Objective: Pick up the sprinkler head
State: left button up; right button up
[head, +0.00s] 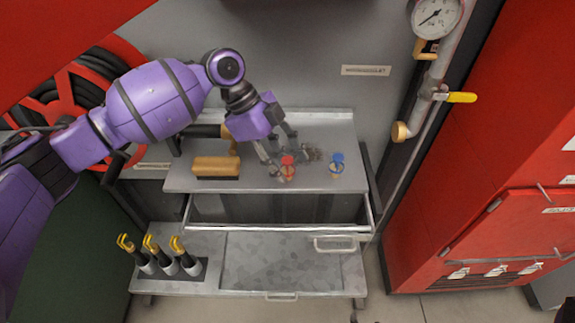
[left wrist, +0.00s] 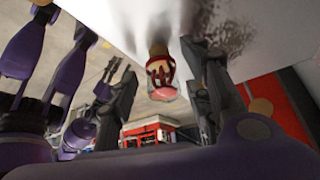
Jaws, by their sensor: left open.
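A small sprinkler head with a red top (head: 287,168) stands on the grey bench top. A similar one with a blue top (head: 336,166) stands to its right. My left gripper (head: 280,150) is open just behind and above the red-topped one. In the left wrist view, the red-topped sprinkler head (left wrist: 160,76) shows between the two spread fingers of the left gripper (left wrist: 165,90), with a gap on each side. I cannot tell its exact height relative to the fingertips.
The bench top (head: 205,186) also bears a wooden-backed brush (head: 216,167) at left. An open drawer (head: 275,214) juts out below it. A lower shelf (head: 185,282) holds several yellow-handled tools. A gauge pipe (head: 425,95) and red cabinet (head: 470,170) stand at right.

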pick_arm(q)
grip_shut()
jog(key=shift+r, duration=0.1)
dwell(0.3)
